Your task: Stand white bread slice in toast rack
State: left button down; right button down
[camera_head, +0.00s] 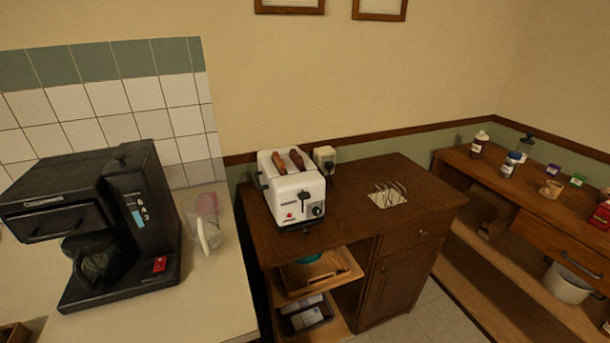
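The toast rack (388,197) stands on the brown wooden cabinet top, right of the toaster. It has thin wire dividers on a pale base, and I see no bread in it. A clear bag (209,206) lies at the right edge of the pale counter. A pale, thin, upright piece (202,236) stands at its front and may be the white bread slice; I cannot tell for sure. Two brown slices (288,161) stick out of the slots of the white toaster (293,197). Neither of my grippers is in view.
A black coffee maker (105,222) takes up much of the pale counter (215,290) at left. The wooden cabinet top (350,225) is clear around the rack. A wall outlet with a plug (325,158) is behind the toaster. Bottles and jars stand on the right-hand shelf (465,165).

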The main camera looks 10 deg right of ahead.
aim_at(390, 197)
jog(key=i+l+u, duration=0.1)
jog(key=l+u, duration=0.2)
jog(key=l, duration=1.35)
jog(key=l+u, duration=0.35)
jog(key=l, duration=1.35)
